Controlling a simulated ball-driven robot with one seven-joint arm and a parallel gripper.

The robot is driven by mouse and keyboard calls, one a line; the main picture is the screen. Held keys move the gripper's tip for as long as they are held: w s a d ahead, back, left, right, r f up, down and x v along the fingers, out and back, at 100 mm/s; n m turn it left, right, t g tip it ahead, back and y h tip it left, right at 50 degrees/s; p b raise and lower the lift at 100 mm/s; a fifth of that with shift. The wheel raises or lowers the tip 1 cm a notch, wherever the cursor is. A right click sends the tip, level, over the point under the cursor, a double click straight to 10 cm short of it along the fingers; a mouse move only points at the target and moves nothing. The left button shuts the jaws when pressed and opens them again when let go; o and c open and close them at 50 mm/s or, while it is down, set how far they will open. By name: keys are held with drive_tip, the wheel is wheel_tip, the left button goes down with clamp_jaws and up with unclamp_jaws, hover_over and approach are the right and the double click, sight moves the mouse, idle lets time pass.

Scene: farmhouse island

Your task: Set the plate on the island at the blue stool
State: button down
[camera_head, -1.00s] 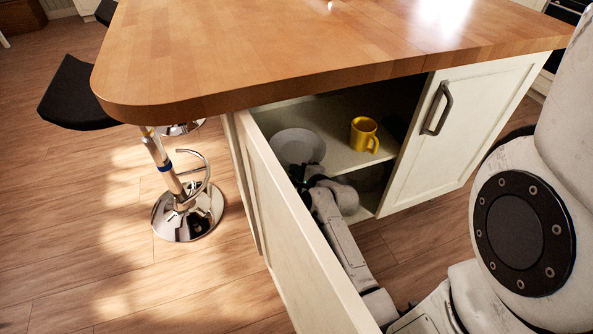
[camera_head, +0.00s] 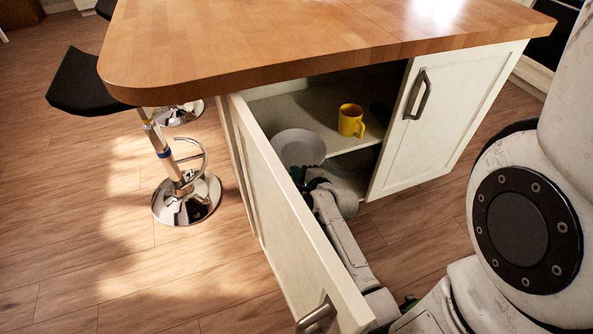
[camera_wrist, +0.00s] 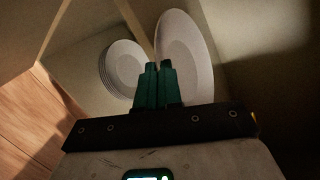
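A white plate (camera_head: 299,148) is in the open cabinet's mouth, beside the shelf's front edge. My gripper (camera_head: 298,176) is at its lower edge, mostly hidden by my arm and the door. In the wrist view the plate (camera_wrist: 185,45) stands tilted on edge, and the green fingers (camera_wrist: 160,70) are nearly together on its rim. The island (camera_head: 230,50) has a wooden top, and the part in view is bare. The near stool (camera_head: 85,85) has a black seat and a chrome post with a blue band (camera_head: 164,153). It stands left of the island corner.
The open cabinet door (camera_head: 285,215) stands left of my arm. A yellow mug (camera_head: 350,120) is on the upper shelf (camera_head: 300,112). A stack of white dishes (camera_wrist: 122,68) shows in the wrist view. A second stool base (camera_head: 182,112) is behind the near one. Floor at left is clear.

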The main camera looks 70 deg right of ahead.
drive_tip(key=shift+a+f, duration=0.15)
drive_tip(key=c, duration=1.2)
unclamp_jaws()
drive_tip(key=p+v, duration=0.2)
drive_tip(key=v, duration=0.9)
